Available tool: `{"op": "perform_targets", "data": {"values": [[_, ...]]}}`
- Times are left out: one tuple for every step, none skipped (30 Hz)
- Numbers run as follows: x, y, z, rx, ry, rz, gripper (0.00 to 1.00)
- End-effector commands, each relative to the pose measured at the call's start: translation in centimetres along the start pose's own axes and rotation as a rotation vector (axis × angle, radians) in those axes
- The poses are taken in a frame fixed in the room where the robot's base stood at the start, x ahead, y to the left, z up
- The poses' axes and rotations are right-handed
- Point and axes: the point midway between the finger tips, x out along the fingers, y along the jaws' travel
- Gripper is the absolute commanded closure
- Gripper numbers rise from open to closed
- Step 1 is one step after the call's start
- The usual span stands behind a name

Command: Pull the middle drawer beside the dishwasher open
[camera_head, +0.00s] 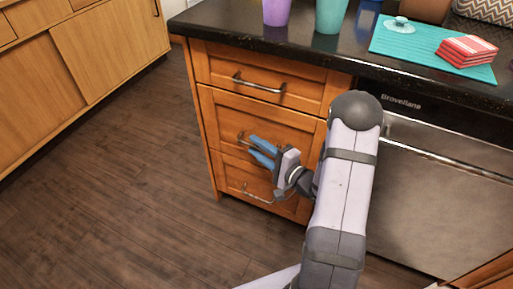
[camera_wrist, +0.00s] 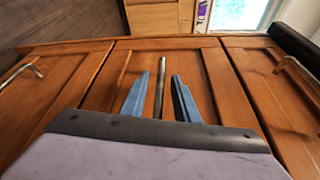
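The middle drawer (camera_head: 225,116) is a wooden front in a stack of three, left of the dishwasher (camera_head: 440,200). It looks flush with the drawers above and below. Its metal bar handle (camera_head: 243,138) is partly hidden by my gripper (camera_head: 261,150), whose blue fingers reach the drawer front. In the wrist view, the handle (camera_wrist: 160,88) lies between the two fingers of my gripper (camera_wrist: 160,98), with a gap visible on each side. The fingers are open around the handle; whether either one touches it cannot be told.
The top drawer handle (camera_head: 258,86) and bottom drawer handle (camera_head: 257,194) are close above and below. A dark countertop (camera_head: 225,29) overhangs the drawers and carries cups and a teal mat (camera_head: 403,45). The wooden floor (camera_head: 120,190) in front is clear.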

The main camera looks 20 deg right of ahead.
Motion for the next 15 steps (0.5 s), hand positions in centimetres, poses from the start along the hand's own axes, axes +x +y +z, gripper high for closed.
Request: {"op": "perform_targets", "data": {"values": [[0.27, 0.02, 0.01, -0.001, -0.001, 0.0, 0.72], [0.37, 0.0, 0.01, 0.0, 0.0, 0.0, 0.72], [0.46, -0.01, 0.01, 0.0, 0.0, 0.0, 0.72], [0.5, -0.02, 0.0, 0.0, 0.0, 0.0, 0.72], [0.52, -0.03, 0.0, 0.001, 0.001, 0.0, 0.72], [0.53, -0.04, 0.0, 0.001, 0.001, 0.0, 0.72], [0.52, -0.04, 0.0, 0.001, 0.001, 0.0, 0.72], [0.52, -0.04, -0.01, 0.001, 0.001, 0.0, 0.72], [0.51, -0.04, -0.01, 0.001, 0.001, 0.0, 0.72], [0.51, -0.04, -0.01, 0.001, 0.001, 0.0, 0.72], [0.5, -0.04, -0.01, 0.001, 0.001, 0.0, 0.72], [0.5, -0.04, -0.01, 0.001, 0.001, 0.0, 0.82], [0.49, -0.04, -0.01, 0.001, 0.001, 0.0, 0.89], [0.49, -0.04, 0.0, 0.0, 0.001, 0.0, 0.96], [0.49, -0.04, 0.0, 0.001, 0.001, 0.0, 1.0]]}}
